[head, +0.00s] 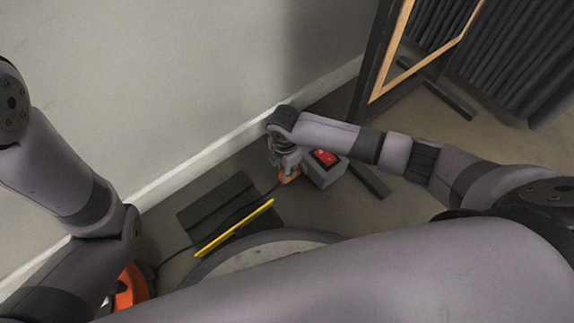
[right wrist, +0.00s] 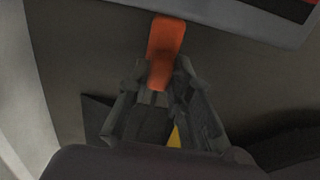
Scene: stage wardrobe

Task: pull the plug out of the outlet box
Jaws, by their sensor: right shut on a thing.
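The outlet box (head: 326,174) is a grey box with a red top panel on the floor near the wall. Its grey edge also crosses the top of the right wrist view (right wrist: 235,22). The plug (right wrist: 166,42) is orange; in the head view it shows as a small orange patch (head: 290,178) beside the box's left side. My right gripper (right wrist: 161,86) is shut on the plug's near end. The plug's far end overlaps the box's edge in the wrist view; I cannot tell how deep it sits. My left gripper is out of view; only its arm shows.
A yellow bar (head: 235,228) lies nearby. The wall's white baseboard (head: 205,160) is close behind. A wood-framed mirror (head: 392,55) stands at the upper right.

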